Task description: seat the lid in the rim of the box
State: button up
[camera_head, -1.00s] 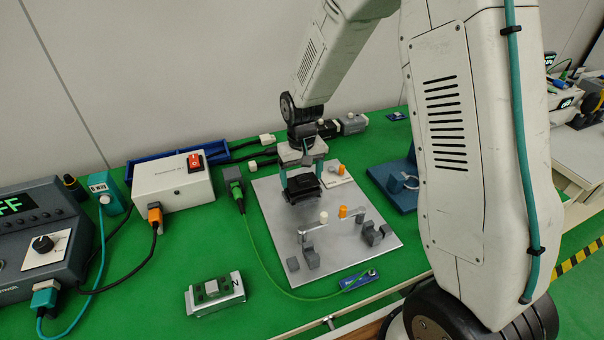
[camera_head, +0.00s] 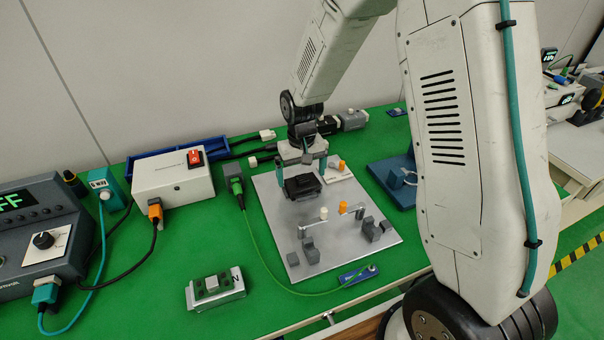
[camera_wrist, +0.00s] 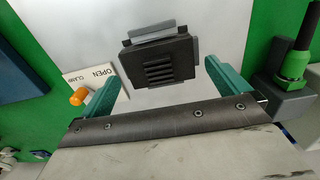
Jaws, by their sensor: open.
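The black slotted lid (camera_wrist: 160,64) lies on a dark box (camera_head: 304,194) on the grey metal plate. In the wrist view the lid looks slightly turned, with grey parts (camera_wrist: 158,35) showing along its far and right sides. The rim is mostly hidden under the lid, so I cannot tell whether the lid sits fully down in it. My gripper (camera_head: 302,174) is open above the lid and points down. In the wrist view its teal fingers (camera_wrist: 162,82) stand apart on either side of the lid's near end, with gaps, holding nothing.
The metal plate (camera_head: 276,222) also carries clamps with a white knob (camera_head: 323,213) and an orange knob (camera_head: 344,207). A green connector (camera_head: 236,187) and cable run along the left.

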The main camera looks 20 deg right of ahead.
aim_at(302, 177)
notch_tip(302, 177, up, 7)
jog(key=shift+r, duration=0.1)
dwell(0.6)
jog(key=s, duration=0.2)
jog(key=s+g, duration=0.1)
jog(key=shift+s+d+f, duration=0.1)
jog(key=shift+f, duration=0.2)
jog(key=s+d+r+t, duration=0.1)
jog(key=s+r, duration=0.8)
jog(key=s, duration=0.4)
jog(key=s+d+r+t, duration=0.1)
jog(key=s+d+r, duration=0.1)
jog(key=s+r, duration=0.7)
jog(key=s, duration=0.5)
jog(key=shift+r, duration=0.2)
jog(key=shift+s, duration=0.1)
